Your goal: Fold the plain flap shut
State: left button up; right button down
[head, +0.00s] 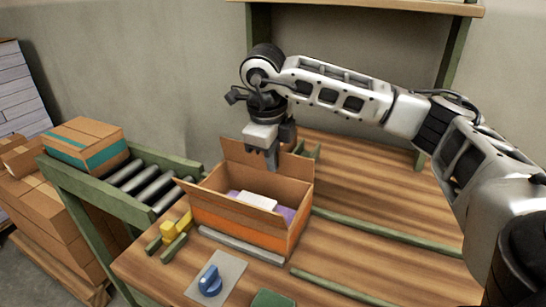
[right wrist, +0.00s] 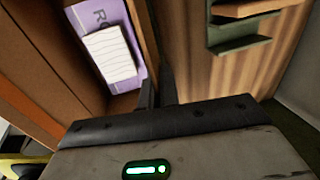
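An open cardboard box (head: 228,215) with an orange band on its front stands on the wooden table. One flap (head: 262,168) stands up at the back and another (head: 197,197) sticks out to the left; I cannot tell which is the plain one. Inside are a white pad (head: 258,201) and a purple item (head: 287,214). They also show in the right wrist view, the pad (right wrist: 108,55) on the purple item (right wrist: 136,77). My right gripper (head: 272,160) points down at the box's back edge, its fingers together beside the cardboard wall (right wrist: 148,38). My left gripper is out of view.
A roller conveyor (head: 150,185) with a taped carton (head: 88,146) lies left. Stacked boxes stand beyond it. A yellow block (head: 169,230) and a plate with a blue knob (head: 210,281) are in front of the box. Green rails (head: 385,236) cross the otherwise clear table on the right.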

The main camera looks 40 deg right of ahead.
jog(key=c, duration=1.6)
grip_release()
jog(key=shift+c, duration=0.2)
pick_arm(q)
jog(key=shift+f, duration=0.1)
pick_arm(e)
jog(key=shift+r, duration=0.1)
pick_arm(q)
jog(key=p, duration=0.1)
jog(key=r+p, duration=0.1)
jog(key=p, duration=0.1)
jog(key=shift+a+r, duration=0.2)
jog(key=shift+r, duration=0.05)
pick_arm(e)
notch_tip(320, 180, up, 16)
jog(key=s+a, duration=0.1)
jog(key=a, duration=0.1)
jog(key=shift+s+a+f, duration=0.2)
jog(key=shift+a, duration=0.1)
